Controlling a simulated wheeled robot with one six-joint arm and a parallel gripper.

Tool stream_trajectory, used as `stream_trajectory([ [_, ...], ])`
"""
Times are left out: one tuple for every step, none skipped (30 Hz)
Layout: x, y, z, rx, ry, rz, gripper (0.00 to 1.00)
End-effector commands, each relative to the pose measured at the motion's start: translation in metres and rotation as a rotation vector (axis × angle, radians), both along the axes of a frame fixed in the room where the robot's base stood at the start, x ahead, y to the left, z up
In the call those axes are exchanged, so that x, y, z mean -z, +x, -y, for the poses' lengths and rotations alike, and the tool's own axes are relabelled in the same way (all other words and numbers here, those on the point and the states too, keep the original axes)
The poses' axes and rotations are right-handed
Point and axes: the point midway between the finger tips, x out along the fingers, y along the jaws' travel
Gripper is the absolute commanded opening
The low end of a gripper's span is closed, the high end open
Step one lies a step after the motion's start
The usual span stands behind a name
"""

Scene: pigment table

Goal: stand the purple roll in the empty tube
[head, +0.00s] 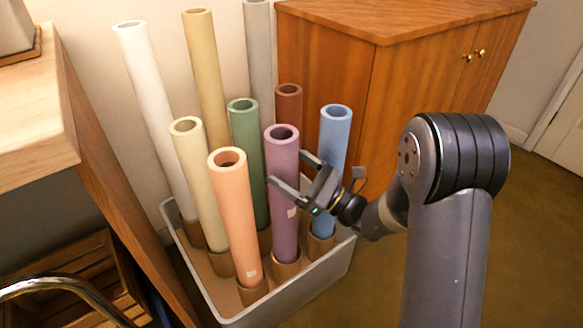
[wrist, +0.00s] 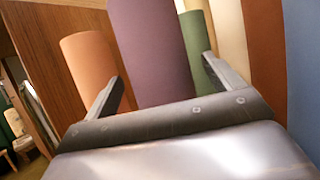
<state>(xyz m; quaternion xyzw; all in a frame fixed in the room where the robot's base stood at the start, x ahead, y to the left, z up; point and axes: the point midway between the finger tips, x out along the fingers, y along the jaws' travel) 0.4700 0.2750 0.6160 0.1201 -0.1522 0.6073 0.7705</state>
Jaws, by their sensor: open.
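The purple roll (head: 283,190) stands upright in a short tan tube (head: 286,271) at the front right of the grey crate (head: 331,273). My gripper (head: 286,167) is open around the roll's upper half, coming from the right, one finger in front of it and one behind. In the wrist view, the purple roll (wrist: 155,50) rises between the two spread fingers (wrist: 162,72), with a gap visible beside the right finger. I cannot tell whether either finger touches it. No empty tube shows; the tube bases at the back are partly hidden.
Close neighbours are the orange roll (head: 236,205), green roll (head: 245,150) and blue roll (head: 333,150). Several other rolls stand behind and left. A wooden cabinet (head: 400,90) is behind, and a wooden table (head: 35,110) at left. The floor at right is clear.

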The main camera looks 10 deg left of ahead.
Motion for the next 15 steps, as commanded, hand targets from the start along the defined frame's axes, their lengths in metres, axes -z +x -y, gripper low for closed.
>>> stream_trajectory([
  [0.001,0.0,0.001,0.001,0.0,-0.001,0.88],
  [0.001,0.0,0.002,0.001,-0.001,-0.002,0.88],
  [0.002,0.0,0.004,0.001,-0.001,-0.002,0.88],
  [0.002,-0.001,0.006,0.002,0.0,-0.002,0.88],
  [0.003,-0.001,0.01,0.003,0.0,-0.003,0.88],
  [0.005,-0.002,0.015,0.004,0.0,-0.003,0.88],
  [0.007,-0.003,0.02,0.004,-0.001,-0.004,0.88],
  [0.008,-0.004,0.025,0.005,0.001,-0.004,0.88],
  [0.011,-0.006,0.032,0.005,0.0,-0.004,0.88],
  [0.014,-0.007,0.038,0.006,0.0,-0.005,0.88],
  [0.016,-0.009,0.043,0.005,0.0,-0.004,0.88],
  [0.019,-0.01,0.051,0.007,0.001,-0.005,0.88],
  [0.021,-0.012,0.056,0.005,0.001,-0.004,0.88],
  [0.023,-0.013,0.061,0.006,0.001,-0.003,0.88],
  [0.026,-0.015,0.067,0.005,0.001,-0.003,0.88],
])
